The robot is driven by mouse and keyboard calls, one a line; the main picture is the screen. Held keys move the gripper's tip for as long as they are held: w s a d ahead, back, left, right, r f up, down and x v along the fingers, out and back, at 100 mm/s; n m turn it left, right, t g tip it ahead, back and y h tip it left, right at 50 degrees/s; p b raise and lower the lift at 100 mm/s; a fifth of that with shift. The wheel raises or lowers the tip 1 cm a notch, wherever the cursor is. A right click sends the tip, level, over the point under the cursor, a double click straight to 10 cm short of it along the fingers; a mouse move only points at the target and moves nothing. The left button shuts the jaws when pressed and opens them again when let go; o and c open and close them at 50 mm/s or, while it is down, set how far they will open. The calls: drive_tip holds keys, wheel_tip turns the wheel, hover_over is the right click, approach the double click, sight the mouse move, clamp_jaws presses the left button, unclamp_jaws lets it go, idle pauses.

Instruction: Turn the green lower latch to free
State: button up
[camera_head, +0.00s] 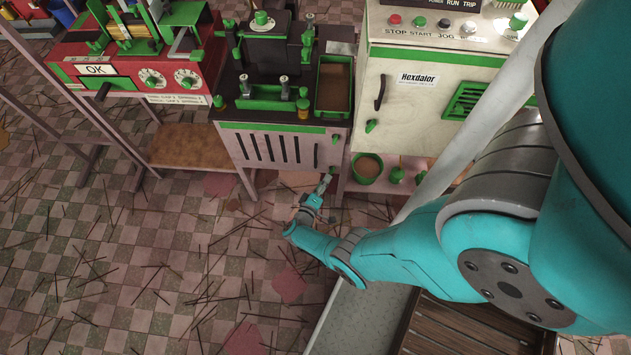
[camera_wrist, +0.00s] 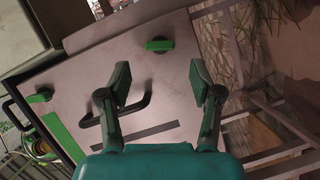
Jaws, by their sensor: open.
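The green lower latch (camera_wrist: 160,45) is a small knob on the pale front panel of the middle machine, long side running across the wrist view. My gripper (camera_wrist: 162,82) is open, with its two dark fingers apart and nothing between them. The latch shows beyond the gap between the fingertips, and I see no contact. A second green latch (camera_wrist: 40,95) sits higher on the panel; it also shows in the head view (camera_head: 335,139). In the head view my gripper (camera_head: 325,184) is in front of the machine's lower right, and the lower latch is not clearly visible there.
A black bar handle (camera_wrist: 115,112) projects from the panel beside the latches, close to the left finger. The white cabinet (camera_head: 410,75) stands to the right, with a green pot (camera_head: 367,169) below. Straw-strewn floor (camera_head: 150,260) lies open in front.

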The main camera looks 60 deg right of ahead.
drive_tip(key=a+r, duration=0.1)
drive_tip(key=a, duration=0.7)
drive_tip(key=shift+s, duration=0.15)
idle(0.5)
drive_tip(key=s+a+r+n+t+y, duration=0.1)
drive_tip(key=s+a+r+t+y, duration=0.4)
drive_tip(key=r, duration=0.8)
drive_tip(key=s+a+r+n+t+y, duration=0.1)
drive_tip(key=s+a+r+t+y, duration=0.3)
drive_tip(key=a+r, duration=0.6)
drive_tip(key=s+a+r+n+t+y, duration=0.1)
drive_tip(key=s+a+r+t+y, duration=0.4)
drive_tip(key=r, duration=1.3)
drive_tip(key=s+a+y, duration=0.2)
drive_tip(key=s, duration=0.2)
drive_tip(key=shift+a+t+y, duration=0.3)
drive_tip(key=shift+a, duration=0.1)
